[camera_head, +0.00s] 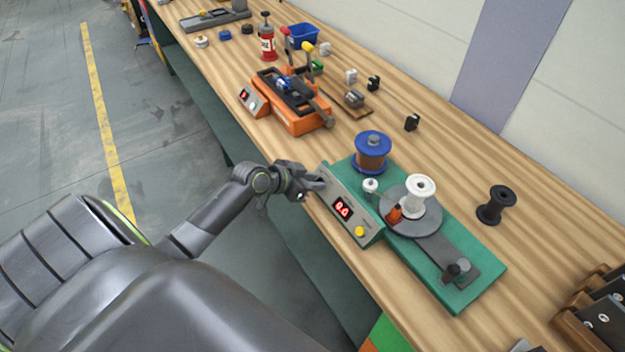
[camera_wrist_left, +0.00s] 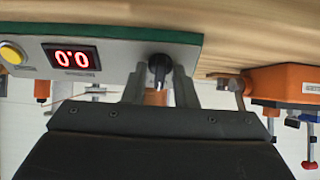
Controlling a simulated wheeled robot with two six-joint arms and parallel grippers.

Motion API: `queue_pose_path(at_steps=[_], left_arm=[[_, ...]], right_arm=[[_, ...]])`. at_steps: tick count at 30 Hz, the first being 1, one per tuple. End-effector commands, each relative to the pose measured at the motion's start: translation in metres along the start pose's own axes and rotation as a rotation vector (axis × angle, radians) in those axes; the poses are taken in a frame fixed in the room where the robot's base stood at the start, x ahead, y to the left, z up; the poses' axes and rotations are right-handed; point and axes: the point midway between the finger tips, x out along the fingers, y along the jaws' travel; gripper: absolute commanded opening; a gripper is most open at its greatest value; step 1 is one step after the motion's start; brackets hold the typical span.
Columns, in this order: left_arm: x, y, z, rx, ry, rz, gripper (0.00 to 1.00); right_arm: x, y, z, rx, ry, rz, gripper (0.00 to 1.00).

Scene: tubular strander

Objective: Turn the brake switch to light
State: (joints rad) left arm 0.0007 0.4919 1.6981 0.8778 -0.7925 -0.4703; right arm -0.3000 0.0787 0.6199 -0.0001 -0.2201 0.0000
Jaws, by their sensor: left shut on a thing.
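The brake switch (camera_wrist_left: 159,68) is a dark knob on the grey front panel of the green winding machine, near the panel's end. My left gripper (camera_head: 318,182) is at the far left end of that panel. In the left wrist view my left gripper (camera_wrist_left: 160,88) has a finger on each side of the knob and is shut on it. The panel's red display (camera_wrist_left: 71,57) reads 0.0, and a yellow button (camera_wrist_left: 12,53) sits beyond it. In the head view the gripper hides the knob. My right gripper is not in view.
The green machine (camera_head: 462,292) carries a blue-flanged copper spool (camera_head: 372,150) and a white spool (camera_head: 419,192). An orange device (camera_head: 300,118) stands farther back on the wooden bench. A black spool (camera_head: 496,204) stands to the right.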

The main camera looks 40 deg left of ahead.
Motion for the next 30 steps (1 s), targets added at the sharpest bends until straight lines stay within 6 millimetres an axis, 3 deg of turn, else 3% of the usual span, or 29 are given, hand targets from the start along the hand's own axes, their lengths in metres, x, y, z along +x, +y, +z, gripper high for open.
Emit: queue_pose_path(at_steps=[4, 5, 6, 19, 30], left_arm=[[0.0, 0.0, 0.001, 0.0, -0.001, 0.0, 0.03], [0.0, 0.0, 0.001, 0.001, -0.001, 0.0, 0.28], [0.0, 0.0, 0.001, 0.001, -0.001, 0.0, 0.32], [-0.01, -0.001, 0.001, 0.004, -0.001, -0.002, 0.32], [-0.074, -0.001, 0.002, 0.008, -0.003, -0.002, 0.32]], right_arm=[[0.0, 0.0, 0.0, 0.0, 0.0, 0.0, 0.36], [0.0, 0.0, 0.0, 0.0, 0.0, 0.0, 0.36], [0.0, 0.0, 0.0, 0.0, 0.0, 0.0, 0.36], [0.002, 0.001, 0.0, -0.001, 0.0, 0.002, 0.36], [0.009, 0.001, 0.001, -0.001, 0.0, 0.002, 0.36]])
